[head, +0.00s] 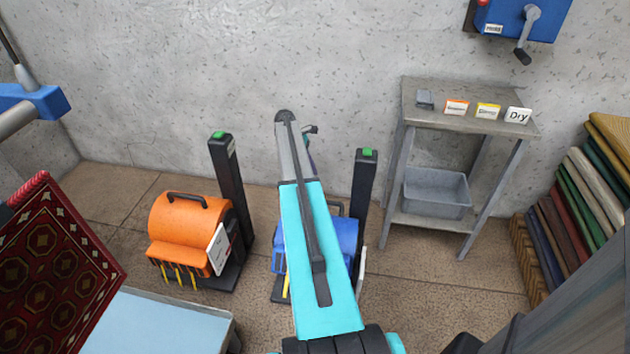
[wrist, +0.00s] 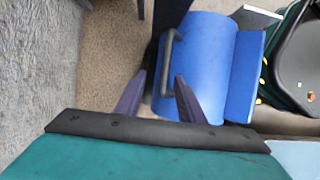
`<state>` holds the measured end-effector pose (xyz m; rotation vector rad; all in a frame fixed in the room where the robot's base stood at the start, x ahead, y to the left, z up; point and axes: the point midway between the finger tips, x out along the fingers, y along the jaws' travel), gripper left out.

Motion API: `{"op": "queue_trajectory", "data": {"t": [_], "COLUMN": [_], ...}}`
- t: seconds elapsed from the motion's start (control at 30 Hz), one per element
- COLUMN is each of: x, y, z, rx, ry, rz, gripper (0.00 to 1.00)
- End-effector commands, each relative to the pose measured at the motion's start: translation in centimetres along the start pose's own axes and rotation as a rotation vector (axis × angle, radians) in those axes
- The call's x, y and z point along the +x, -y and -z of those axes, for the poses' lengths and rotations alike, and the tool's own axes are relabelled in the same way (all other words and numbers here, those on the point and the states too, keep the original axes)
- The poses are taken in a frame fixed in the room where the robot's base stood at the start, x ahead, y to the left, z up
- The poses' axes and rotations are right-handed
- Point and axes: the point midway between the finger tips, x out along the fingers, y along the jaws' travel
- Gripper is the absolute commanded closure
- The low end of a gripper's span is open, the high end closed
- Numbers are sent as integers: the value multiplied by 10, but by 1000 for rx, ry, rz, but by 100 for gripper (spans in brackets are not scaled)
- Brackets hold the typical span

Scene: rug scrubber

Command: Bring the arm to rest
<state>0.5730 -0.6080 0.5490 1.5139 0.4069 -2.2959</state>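My arm (head: 315,250) reaches up the middle of the head view, over the blue machine. In that view my gripper is mostly hidden behind the arm. In the wrist view my gripper (wrist: 158,97) shows two purple fingers spread apart, with nothing held between them. The blue machine (wrist: 215,60) with its black handle (wrist: 168,60) lies beyond the fingertips; I cannot tell how far. In the head view the blue machine (head: 345,237) stands on the floor by a dark green-topped post (head: 364,190), partly covered by my arm.
An orange machine (head: 185,225) stands left by another post (head: 229,180). A grey side table (head: 425,112) with cards and a lower bin (head: 437,193) stands right. A blue crank box (head: 515,18) is on the wall. Folded rugs (head: 580,205) are far right, a red patterned rug (head: 55,250) left.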

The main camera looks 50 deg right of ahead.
Motion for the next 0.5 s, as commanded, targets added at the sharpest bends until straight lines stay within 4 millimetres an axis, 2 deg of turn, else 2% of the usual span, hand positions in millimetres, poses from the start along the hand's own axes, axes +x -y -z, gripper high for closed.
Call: {"op": "queue_trajectory", "data": {"t": [0.13, 0.5], "x": [-8, -9], "y": [0, 0], "z": [0, 0], "rx": [0, 0], "ry": [0, 1], "rz": [1, 2], "gripper": [64, 64]}}
